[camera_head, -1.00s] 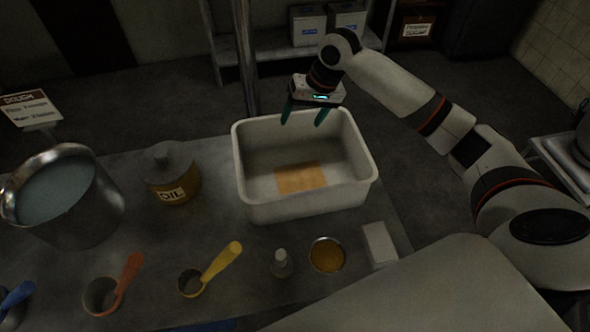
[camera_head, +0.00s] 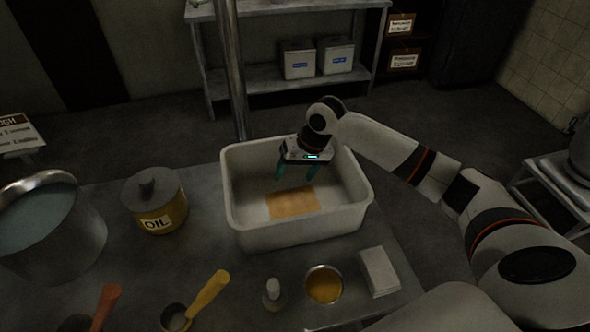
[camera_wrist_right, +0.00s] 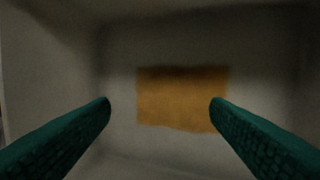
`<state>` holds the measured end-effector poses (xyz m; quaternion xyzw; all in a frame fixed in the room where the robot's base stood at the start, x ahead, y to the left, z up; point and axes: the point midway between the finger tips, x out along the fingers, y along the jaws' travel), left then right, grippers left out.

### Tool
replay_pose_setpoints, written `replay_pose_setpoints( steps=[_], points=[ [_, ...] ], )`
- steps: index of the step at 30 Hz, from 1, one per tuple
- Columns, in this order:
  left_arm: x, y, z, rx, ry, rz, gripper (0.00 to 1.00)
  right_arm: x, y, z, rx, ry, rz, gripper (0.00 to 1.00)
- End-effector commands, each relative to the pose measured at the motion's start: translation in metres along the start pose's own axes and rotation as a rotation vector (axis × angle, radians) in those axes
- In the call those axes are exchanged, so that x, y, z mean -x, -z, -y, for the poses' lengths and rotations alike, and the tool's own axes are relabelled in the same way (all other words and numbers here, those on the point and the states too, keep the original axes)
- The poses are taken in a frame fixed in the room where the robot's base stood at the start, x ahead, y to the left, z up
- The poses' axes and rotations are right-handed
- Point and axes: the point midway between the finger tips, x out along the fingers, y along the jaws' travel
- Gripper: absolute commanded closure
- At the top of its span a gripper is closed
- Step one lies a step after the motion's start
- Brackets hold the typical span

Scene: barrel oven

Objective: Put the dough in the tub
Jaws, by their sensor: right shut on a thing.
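The white tub (camera_head: 298,236) stands on the table, open at the top. A flat orange-tan patch (camera_head: 292,203) with straight edges lies inside it; it also shows in the right wrist view (camera_wrist_right: 180,98). I cannot tell whether this patch is the dough. My right gripper (camera_head: 296,176) points down inside the tub's opening, above the patch and toward the back. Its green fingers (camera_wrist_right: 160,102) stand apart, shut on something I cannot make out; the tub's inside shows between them. My left gripper is not in view.
An oil jar (camera_head: 155,202) and a metal pot (camera_head: 45,225) stand left of the tub. In front are a small bottle (camera_head: 272,295), a bowl of yellow stuff (camera_head: 324,285), a white block (camera_head: 379,271) and a yellow-handled scoop (camera_head: 207,297). A post (camera_head: 232,75) rises behind.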

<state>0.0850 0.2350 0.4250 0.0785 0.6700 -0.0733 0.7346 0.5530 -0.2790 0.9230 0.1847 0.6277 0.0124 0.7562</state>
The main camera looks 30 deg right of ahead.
Motion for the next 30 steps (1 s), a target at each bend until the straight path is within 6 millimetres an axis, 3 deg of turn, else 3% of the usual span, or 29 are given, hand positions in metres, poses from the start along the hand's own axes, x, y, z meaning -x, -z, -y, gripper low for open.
replay_pose_setpoints(
  steps=[15, 26, 27, 30],
  points=[
    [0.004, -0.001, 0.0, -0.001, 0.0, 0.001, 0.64, -0.05, 0.006, 0.015, 0.0, -0.003, 0.005, 0.87],
    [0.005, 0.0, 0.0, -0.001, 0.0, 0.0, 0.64, -0.053, 0.007, 0.016, 0.001, -0.003, 0.005, 0.87],
    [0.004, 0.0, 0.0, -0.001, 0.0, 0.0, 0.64, -0.055, 0.009, 0.017, 0.0, 0.0, 0.0, 0.26],
    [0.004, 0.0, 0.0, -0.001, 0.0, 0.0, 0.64, -0.055, 0.009, 0.017, 0.0, 0.0, 0.0, 0.09]
  ],
)
